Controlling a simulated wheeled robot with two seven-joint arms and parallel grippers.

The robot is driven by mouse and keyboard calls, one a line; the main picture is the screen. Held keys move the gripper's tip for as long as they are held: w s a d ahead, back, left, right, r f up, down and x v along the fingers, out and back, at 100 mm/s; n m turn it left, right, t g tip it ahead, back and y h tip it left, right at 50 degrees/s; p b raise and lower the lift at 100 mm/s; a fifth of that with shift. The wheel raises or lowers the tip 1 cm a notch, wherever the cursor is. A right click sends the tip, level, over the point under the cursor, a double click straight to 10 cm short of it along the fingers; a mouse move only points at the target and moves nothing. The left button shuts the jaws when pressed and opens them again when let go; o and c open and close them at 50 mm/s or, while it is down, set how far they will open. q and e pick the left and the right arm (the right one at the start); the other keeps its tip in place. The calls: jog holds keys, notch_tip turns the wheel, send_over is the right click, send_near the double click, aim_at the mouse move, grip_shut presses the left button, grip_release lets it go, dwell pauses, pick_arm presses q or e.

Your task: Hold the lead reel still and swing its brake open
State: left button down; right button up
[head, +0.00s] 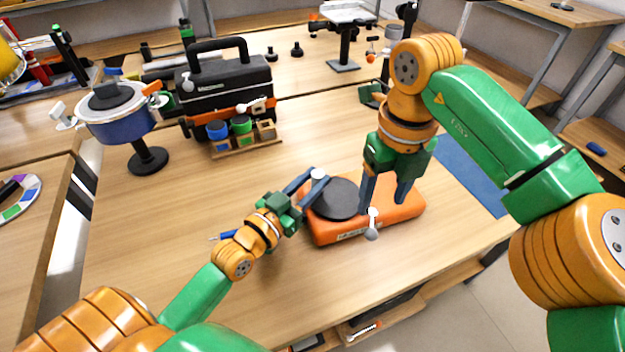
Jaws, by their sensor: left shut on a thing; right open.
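The lead reel is an orange box (345,230) with a dark round disc (337,200) on top, resting on the wooden table. My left gripper (314,179) is shut on a pale upright knob (318,174) at the disc's far left edge. A grey lever with a ball end, which looks like the brake (372,226), sticks out at the reel's front side. My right gripper (384,195) is open and points down over the reel's right half, its left finger just above and behind the lever. Whether that finger touches the lever cannot be told.
A black case with a handle (225,80) stands at the back, with small coloured cups (242,125) before it. A blue pot on a stand (118,122) is at the left. A blue mat (470,175) lies to the right. The table left of the reel is mostly clear.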

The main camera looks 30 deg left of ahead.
pick_arm(q)
jog(key=shift+f, duration=0.25)
jog(key=c, duration=0.7)
grip_release()
jog(key=shift+r, duration=0.15)
jog(key=shift+o, duration=0.9)
jog(key=shift+w, duration=0.25)
pick_arm(e)
jog(key=shift+w+r, duration=0.2)
jog(key=shift+r, duration=0.95)
pick_arm(q)
jog(key=shift+s, duration=0.1)
